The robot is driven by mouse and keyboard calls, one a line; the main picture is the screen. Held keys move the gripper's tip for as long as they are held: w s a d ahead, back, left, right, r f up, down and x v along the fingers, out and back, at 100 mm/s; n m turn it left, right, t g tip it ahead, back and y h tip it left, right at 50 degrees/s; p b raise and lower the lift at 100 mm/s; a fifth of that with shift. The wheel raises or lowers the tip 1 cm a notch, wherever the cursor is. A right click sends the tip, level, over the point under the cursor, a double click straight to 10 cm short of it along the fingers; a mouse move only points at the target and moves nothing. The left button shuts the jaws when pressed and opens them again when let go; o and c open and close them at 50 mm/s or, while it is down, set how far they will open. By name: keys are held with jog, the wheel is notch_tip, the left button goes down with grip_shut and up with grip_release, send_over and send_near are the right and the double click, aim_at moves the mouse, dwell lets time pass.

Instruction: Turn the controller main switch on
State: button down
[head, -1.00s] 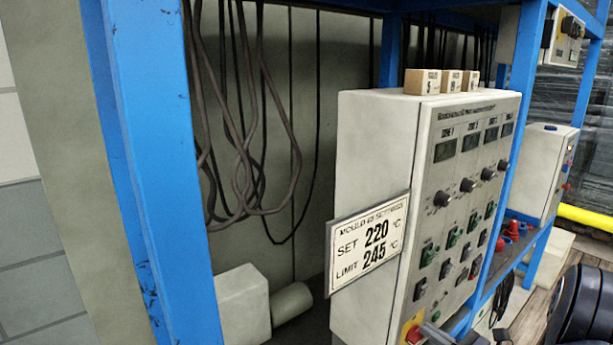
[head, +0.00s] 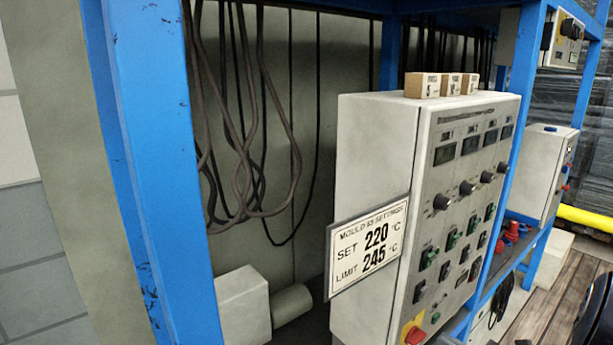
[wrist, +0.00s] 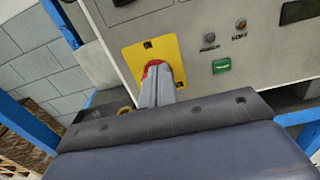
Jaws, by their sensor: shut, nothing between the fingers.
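The controller (head: 375,130) is a pale grey cabinet on the blue rack in the head view. Its main switch is a red knob (head: 414,336) on a yellow plate (head: 405,325) at the lower front, cut by the picture's bottom edge. In the wrist view the red knob (wrist: 151,64) sits on the yellow plate (wrist: 135,58). My gripper (wrist: 157,84) is shut and empty, its grey fingers in front of the knob and hiding most of it. I cannot tell whether they touch it, or which way the knob points. The controller's displays (head: 445,154) look dark.
Two small lamps (wrist: 240,24) and a green button (wrist: 221,66) are right of the switch. A settings sign (head: 368,248) juts from the controller's left edge. A blue post (head: 165,170) stands at left, with hanging cables (head: 245,130) behind.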

aim_at(416, 338)
jog(key=shift+v, duration=0.9)
jog(key=shift+w+a+r, duration=0.1)
jog(key=shift+w+a, duration=0.35)
jog(key=shift+a, duration=0.6)
jog(key=shift+w+a+r, duration=0.1)
jog(key=shift+w+a, duration=0.4)
jog(key=shift+a, duration=0.5)
jog(key=shift+w+a, duration=0.45)
jog(key=shift+a, duration=0.6)
jog(key=shift+w+d+f+b, duration=0.2)
jog(key=shift+f+b, duration=0.1)
jog(key=shift+f, duration=0.25)
jog(key=shift+w+d+r, duration=0.15)
jog(key=shift+w+d, duration=0.05)
jog(key=shift+d, duration=0.2)
jog(key=shift+w+d, duration=0.45)
jog(key=shift+d, duration=0.05)
